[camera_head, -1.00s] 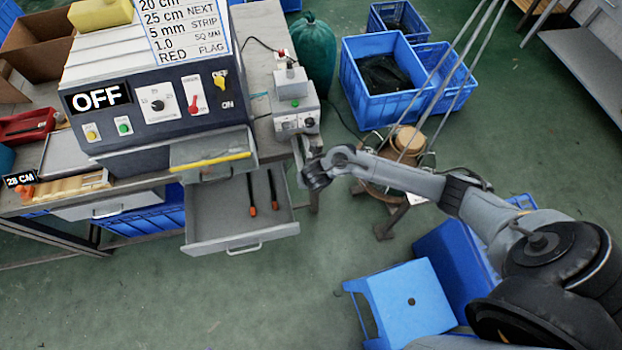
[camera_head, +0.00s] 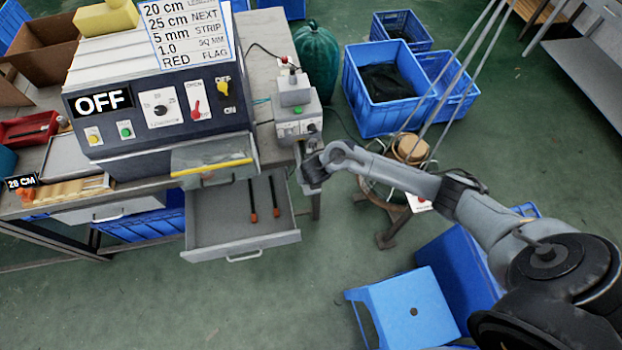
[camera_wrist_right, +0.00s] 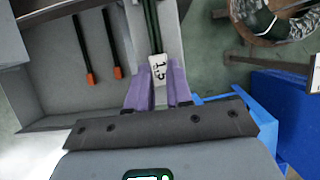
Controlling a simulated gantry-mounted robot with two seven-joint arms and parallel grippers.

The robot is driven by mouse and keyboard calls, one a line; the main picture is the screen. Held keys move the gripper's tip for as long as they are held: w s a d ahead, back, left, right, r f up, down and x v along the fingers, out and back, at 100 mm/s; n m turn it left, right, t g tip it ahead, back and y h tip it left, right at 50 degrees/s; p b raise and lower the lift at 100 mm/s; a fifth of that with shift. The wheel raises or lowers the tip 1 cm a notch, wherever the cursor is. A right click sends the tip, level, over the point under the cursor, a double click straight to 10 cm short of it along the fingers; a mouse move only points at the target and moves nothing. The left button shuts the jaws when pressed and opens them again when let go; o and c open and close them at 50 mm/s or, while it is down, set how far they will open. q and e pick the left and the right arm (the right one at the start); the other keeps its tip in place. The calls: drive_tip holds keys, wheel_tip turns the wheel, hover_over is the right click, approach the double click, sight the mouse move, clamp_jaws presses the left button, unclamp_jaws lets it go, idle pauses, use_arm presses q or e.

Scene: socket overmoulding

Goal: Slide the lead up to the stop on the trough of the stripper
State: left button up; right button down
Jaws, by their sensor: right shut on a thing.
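The stripper (camera_head: 296,118) is a small light-grey machine at the right end of the bench in the head view. My right gripper (camera_head: 312,172) is just below its front in that view. In the right wrist view its purple fingers (camera_wrist_right: 158,92) are shut, with a pale tag marked 1.5 (camera_wrist_right: 158,70) between or just beyond their tips. A dark thin strip, apparently the lead (camera_wrist_right: 152,28), runs up from there along a light-grey channel, apparently the trough (camera_wrist_right: 170,35). The stop and the lead's end cannot be made out. My left gripper is not in view.
A large machine (camera_head: 155,115) showing OFF stands left of the stripper. An open drawer (camera_head: 225,225) with two orange-tipped tools lies below it, close left of my gripper. A stand with a coil (camera_wrist_right: 268,22) and blue crates (camera_head: 380,115) are to the right.

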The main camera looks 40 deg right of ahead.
drive_tip(key=shift+w+d+b, duration=0.2)
drive_tip(key=shift+w+d, duration=0.1)
drive_tip(key=shift+w, duration=0.25)
drive_tip(key=shift+w+d+b, duration=0.2)
drive_tip(key=shift+w+d, duration=0.1)
drive_tip(key=shift+w, duration=0.2)
drive_tip(key=c, duration=0.9)
unclamp_jaws()
drive_tip(key=shift+c, duration=0.2)
